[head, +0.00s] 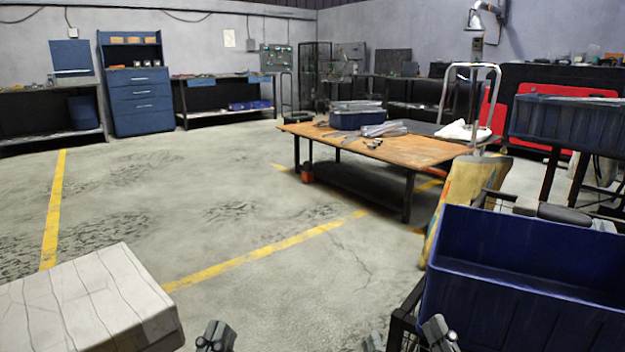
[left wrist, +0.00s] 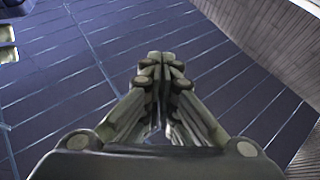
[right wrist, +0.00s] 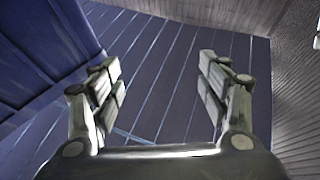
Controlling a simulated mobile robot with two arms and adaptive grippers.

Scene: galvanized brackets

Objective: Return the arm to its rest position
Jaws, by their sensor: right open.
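My left gripper (head: 215,337) shows at the bottom edge of the head view, right of a pale box. In the left wrist view its fingertips (left wrist: 160,62) meet, with nothing seen between them. My right gripper (head: 406,338) is at the bottom edge of the head view, by the near left corner of a blue bin (head: 470,275). In the right wrist view its fingers (right wrist: 160,85) stand wide apart and empty. Most of both arms is out of the head view. I cannot make out any brackets for certain.
A pale box (head: 90,300) fills the lower left. A wooden-topped table (head: 420,150) with a grey-blue container (head: 357,115) and metal pieces stands at mid right. A blue cabinet (head: 138,103) stands against the back wall. The floor (head: 270,290) between is clear, with yellow lines.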

